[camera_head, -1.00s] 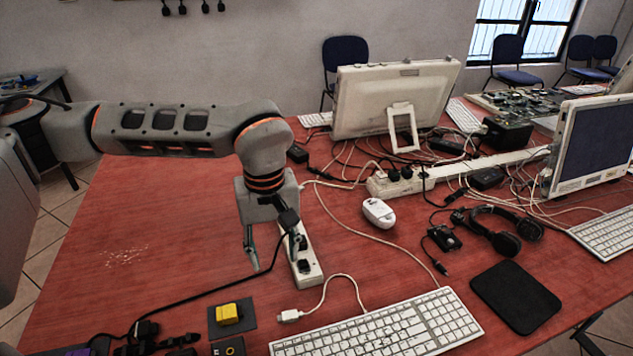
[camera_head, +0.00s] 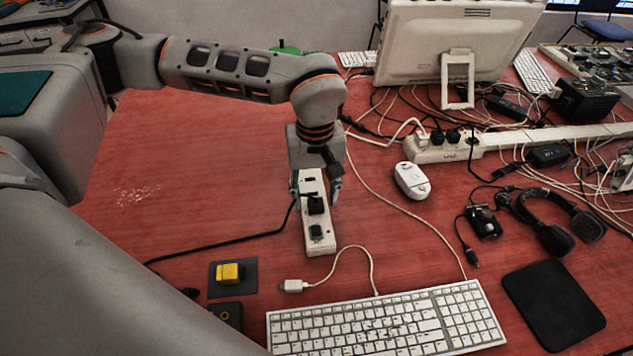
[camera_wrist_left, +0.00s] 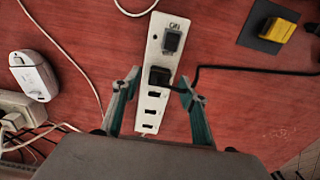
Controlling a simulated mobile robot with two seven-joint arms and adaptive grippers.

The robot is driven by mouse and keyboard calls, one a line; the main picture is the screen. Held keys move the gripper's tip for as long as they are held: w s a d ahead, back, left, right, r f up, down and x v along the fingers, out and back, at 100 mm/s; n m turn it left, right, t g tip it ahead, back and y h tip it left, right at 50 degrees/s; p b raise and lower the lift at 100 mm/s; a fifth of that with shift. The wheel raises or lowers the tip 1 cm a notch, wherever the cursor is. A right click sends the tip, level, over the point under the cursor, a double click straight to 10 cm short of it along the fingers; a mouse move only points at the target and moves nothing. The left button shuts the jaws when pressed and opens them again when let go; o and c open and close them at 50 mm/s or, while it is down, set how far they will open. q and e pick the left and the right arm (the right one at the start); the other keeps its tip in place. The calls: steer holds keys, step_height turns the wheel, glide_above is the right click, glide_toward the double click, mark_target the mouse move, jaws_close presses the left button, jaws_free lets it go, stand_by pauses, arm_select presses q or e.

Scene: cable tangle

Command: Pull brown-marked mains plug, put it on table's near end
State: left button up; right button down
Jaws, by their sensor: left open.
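A black mains plug (camera_head: 316,204) sits in a small white power strip (camera_head: 320,247) on the red table. In the left wrist view the plug (camera_wrist_left: 159,76) has a black cable (camera_wrist_left: 240,68) leading off to the right; I cannot make out a brown mark. My left gripper (camera_head: 317,192) is open above the strip and points down. In the left wrist view its fingertips (camera_wrist_left: 159,81) stand on either side of the plug, apart from it. The strip's dark switch (camera_wrist_left: 171,40) is beside the plug. My right gripper is not in view.
A yellow block on a dark pad (camera_head: 231,275) and a white keyboard (camera_head: 385,320) lie nearer the table's front. A white mouse (camera_head: 411,180), a longer power strip (camera_head: 450,148) and loose cables are to the right.

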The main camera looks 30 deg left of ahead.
arm_select(q)
steer(key=shift+f, duration=0.6)
steer(key=c, duration=0.9)
steer(key=shift+c, duration=1.4)
steer(key=o, duration=0.3)
jaws_close()
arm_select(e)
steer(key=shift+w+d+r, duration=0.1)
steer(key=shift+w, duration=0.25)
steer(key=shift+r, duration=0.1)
